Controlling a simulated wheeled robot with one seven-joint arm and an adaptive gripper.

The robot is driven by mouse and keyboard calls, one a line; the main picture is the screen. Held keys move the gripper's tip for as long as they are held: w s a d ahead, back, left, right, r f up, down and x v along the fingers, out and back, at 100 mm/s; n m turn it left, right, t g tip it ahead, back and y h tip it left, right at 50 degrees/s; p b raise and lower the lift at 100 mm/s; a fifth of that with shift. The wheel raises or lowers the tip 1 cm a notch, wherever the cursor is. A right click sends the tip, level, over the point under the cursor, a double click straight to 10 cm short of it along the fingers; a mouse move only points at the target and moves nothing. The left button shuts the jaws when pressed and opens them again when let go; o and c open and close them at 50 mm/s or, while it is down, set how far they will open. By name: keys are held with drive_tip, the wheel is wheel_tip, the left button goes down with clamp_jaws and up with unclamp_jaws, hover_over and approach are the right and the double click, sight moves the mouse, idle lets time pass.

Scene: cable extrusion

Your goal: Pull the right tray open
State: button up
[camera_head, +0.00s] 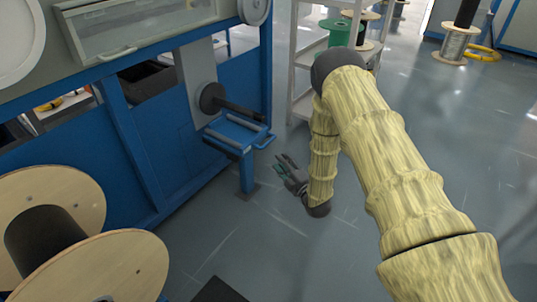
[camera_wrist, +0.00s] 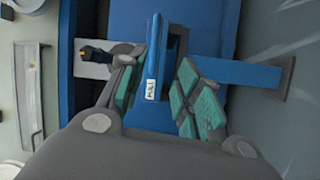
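The blue tray (camera_head: 236,133) sits low on the right end of the blue machine, with a blue handle (camera_head: 266,141) on its right side. My gripper (camera_head: 281,164) is just below and right of the handle in the head view, seemingly a little apart from it. In the wrist view, my gripper (camera_wrist: 163,88) is open, with teal pads on either side of the handle (camera_wrist: 154,55) and a white PULL label (camera_wrist: 150,89). Nothing is held. Whether the pads touch the handle I cannot tell.
A black spindle (camera_head: 225,103) juts out above the tray. A blue machine leg (camera_head: 246,172) stands below it. A large wooden reel (camera_head: 90,265) is at the lower left. White shelving (camera_head: 300,75) stands behind.

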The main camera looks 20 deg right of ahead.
sight(268, 142)
drive_tip(key=shift+n+t+y, duration=0.5)
drive_tip(key=shift+n, duration=0.4)
drive_tip(key=shift+d+f+b+x, duration=0.15)
drive_tip(key=shift+b+x, duration=0.9)
drive_tip(key=shift+x, duration=1)
drive_tip(key=shift+d+b+x, duration=0.2)
drive_tip(key=shift+b+x, duration=0.9)
drive_tip(key=shift+x, duration=0.95)
drive_tip(key=shift+d+f+b+x, duration=0.15)
drive_tip(key=shift+b+x, duration=0.9)
drive_tip(key=shift+x, duration=1.05)
drive_tip(key=shift+w+r, duration=0.1)
drive_tip(key=shift+w, duration=0.05)
clamp_jaws()
